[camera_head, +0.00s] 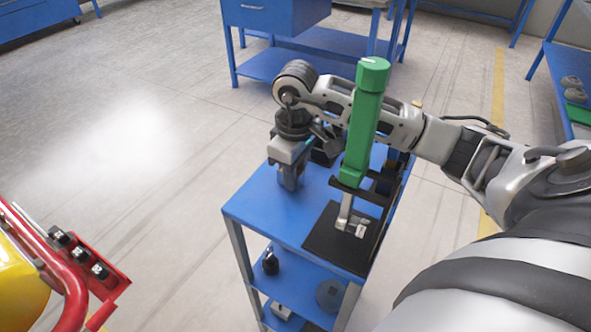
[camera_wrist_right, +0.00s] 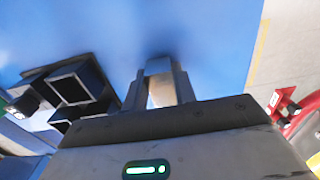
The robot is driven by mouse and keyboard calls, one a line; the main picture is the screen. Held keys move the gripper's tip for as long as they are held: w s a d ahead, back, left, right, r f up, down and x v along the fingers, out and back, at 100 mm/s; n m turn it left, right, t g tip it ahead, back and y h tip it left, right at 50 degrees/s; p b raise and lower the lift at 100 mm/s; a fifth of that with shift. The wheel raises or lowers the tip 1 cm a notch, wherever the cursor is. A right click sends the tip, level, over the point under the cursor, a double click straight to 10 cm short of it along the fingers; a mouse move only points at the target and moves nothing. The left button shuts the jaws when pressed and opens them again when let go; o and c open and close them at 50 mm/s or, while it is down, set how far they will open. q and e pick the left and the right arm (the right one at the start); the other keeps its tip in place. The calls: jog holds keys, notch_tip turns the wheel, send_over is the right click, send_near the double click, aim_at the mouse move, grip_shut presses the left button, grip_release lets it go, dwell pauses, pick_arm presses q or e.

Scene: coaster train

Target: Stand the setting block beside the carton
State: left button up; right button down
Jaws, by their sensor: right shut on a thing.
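My right gripper (camera_head: 289,180) points down over the blue top of a small cart (camera_head: 255,205). I cannot make out a carton for certain. Dark open box shapes (camera_wrist_right: 75,85) stand left of the fingers in the right wrist view, apart from the block. My left gripper is out of view.
A tall green column (camera_head: 366,120) with a black base plate (camera_head: 320,240) stands at the cart's right side. Small items lie on the cart's lower shelf. A red frame with yellow bodywork (camera_head: 75,275) is at lower left. The cart top's front left is clear.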

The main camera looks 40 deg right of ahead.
jog(key=shift+f, duration=0.1)
jog(key=c, duration=1.1)
grip_release()
